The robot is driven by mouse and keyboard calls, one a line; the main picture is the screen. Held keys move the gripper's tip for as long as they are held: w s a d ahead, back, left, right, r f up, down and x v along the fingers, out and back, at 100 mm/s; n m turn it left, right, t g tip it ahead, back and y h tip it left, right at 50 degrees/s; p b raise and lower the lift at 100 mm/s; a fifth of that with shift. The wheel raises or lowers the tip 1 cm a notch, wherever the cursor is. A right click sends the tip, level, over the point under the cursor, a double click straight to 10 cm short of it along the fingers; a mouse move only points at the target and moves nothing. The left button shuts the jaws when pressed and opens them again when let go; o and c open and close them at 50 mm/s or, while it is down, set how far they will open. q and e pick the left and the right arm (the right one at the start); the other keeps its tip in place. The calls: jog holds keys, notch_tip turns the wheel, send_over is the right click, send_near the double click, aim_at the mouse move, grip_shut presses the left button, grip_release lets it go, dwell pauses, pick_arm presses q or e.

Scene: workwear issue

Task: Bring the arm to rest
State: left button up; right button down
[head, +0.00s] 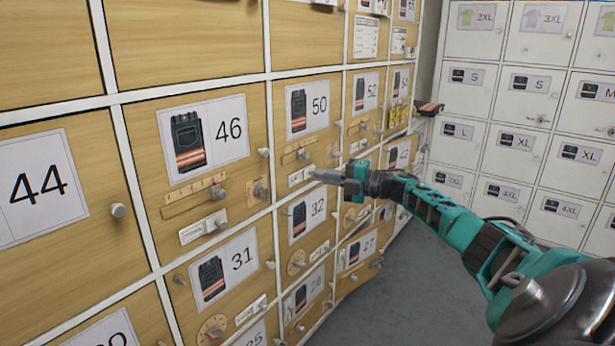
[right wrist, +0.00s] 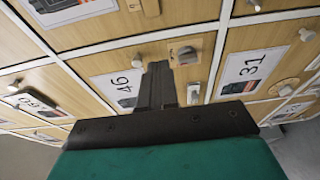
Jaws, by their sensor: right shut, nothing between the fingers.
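My right gripper (head: 325,176) reaches in from the right on its teal arm (head: 445,225). Its fingers are together with nothing between them. In the head view the tip overlaps the locker front between the doors marked 50 (head: 312,106) and 32 (head: 310,215); whether it touches cannot be told. In the right wrist view the shut fingers (right wrist: 157,88) point toward the doors marked 46 (right wrist: 125,84) and 31 (right wrist: 250,66). My left gripper is not in view.
Wooden locker doors with knobs and sliders fill the left; the door marked 44 (head: 40,185) is nearest. White lockers (head: 520,110) stand at the right. A dark object with red (head: 430,107) juts out at the far end. Grey floor (head: 400,290) lies clear between.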

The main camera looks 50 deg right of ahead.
jog(key=shift+s+d+r, duration=0.1)
jog(key=shift+s+d, duration=0.65)
jog(key=shift+d, duration=0.2)
jog(key=shift+s+d, duration=0.7)
jog(key=shift+d, duration=0.25)
